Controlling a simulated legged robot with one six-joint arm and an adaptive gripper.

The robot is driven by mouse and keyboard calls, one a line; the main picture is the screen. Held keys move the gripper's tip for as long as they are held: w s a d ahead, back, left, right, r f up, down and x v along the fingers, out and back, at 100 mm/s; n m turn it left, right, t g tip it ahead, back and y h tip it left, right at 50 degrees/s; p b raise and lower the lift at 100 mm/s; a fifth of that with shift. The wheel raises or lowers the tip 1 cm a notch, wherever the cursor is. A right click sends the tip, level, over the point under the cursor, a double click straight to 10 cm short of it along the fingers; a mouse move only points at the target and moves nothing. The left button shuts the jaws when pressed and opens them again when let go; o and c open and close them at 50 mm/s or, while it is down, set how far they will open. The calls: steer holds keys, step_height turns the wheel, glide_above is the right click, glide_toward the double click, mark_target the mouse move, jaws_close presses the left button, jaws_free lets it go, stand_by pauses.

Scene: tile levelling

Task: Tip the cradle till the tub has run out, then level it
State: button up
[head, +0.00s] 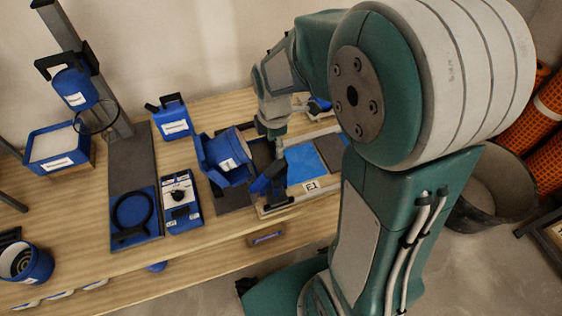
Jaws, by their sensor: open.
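A blue cradle (212,172) stands on the wooden bench near the middle of the head view. It holds a blue tub (232,150) with a white label, and the tub looks tilted towards the right. My gripper (268,181) is just right of the cradle, above the left edge of a tray marked E1 (311,186). It is open, and I see nothing held in it. The fingers are small and dark here, and whether they touch the cradle cannot be told. The inside of the tub and any flow from it are not clear.
The tray holds a blue tile (305,163) and a grey one. Left are a panel with switches (181,203), a stand with a hanging blue pot (72,88), a blue box (60,150) and a blue canister (173,118). A dark bucket (492,190) is right. My arm hides the bench's right end.

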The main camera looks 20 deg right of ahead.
mark_target(274, 165)
steer(key=f, duration=0.9)
steer(key=shift+s+a+f, duration=0.1)
steer(key=shift+a+f, duration=0.1)
steer(key=shift+a, duration=0.05)
steer(key=shift+d+f, duration=0.1)
steer(key=shift+f, duration=0.4)
steer(key=shift+c, duration=0.3)
jaws_close()
